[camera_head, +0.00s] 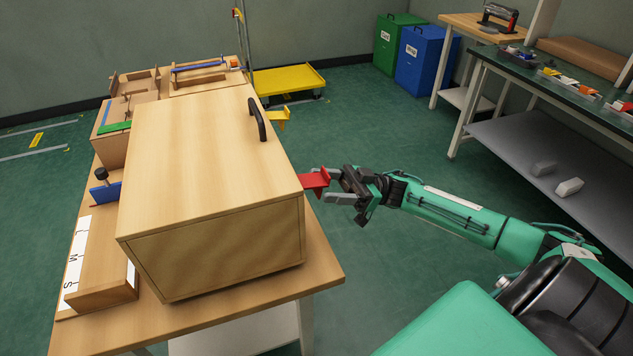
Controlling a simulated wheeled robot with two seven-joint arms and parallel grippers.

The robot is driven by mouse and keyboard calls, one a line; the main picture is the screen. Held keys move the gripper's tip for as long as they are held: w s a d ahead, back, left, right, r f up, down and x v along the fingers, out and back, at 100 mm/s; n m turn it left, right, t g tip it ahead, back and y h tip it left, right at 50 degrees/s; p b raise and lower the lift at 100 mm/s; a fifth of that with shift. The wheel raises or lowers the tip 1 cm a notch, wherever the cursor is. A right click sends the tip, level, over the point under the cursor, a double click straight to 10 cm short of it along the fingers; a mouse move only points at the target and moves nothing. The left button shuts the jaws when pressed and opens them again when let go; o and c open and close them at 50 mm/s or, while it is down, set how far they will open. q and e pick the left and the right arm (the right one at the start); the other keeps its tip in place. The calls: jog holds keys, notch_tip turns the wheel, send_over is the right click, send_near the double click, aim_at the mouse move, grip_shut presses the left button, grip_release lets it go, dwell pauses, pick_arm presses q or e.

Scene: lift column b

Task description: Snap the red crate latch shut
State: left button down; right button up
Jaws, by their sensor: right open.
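A large wooden crate (200,180) with a closed flat lid stands on the wooden table (325,275). The red latch (315,180) sticks out from the crate's right side. A yellow latch (279,115) sticks out farther back on the same side. My right gripper (329,184) is open at the red latch's outer end, with its fingers pointing left toward the crate. I cannot tell whether the fingers touch the latch. My left gripper is not in view.
A black handle (257,119) stands on the lid's right side. Wooden fixtures (205,78) fill the table's back and left. A yellow cart (288,80), green bin (395,42) and blue bin (424,55) stand behind. A workbench (560,85) is at right. Floor right of the table is free.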

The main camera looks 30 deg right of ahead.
aim_at(317, 182)
jog(key=x, duration=0.2)
jog(key=shift+w+a+r, duration=0.1)
jog(key=shift+a, duration=0.25)
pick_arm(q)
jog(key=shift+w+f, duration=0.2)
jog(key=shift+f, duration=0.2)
pick_arm(e)
jog(key=shift+a, duration=0.1)
jog(key=shift+c, duration=0.2)
jog(key=c, duration=0.9)
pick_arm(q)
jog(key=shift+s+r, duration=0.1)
pick_arm(e)
jog(key=shift+r, duration=0.1)
jog(key=shift+c, duration=0.2)
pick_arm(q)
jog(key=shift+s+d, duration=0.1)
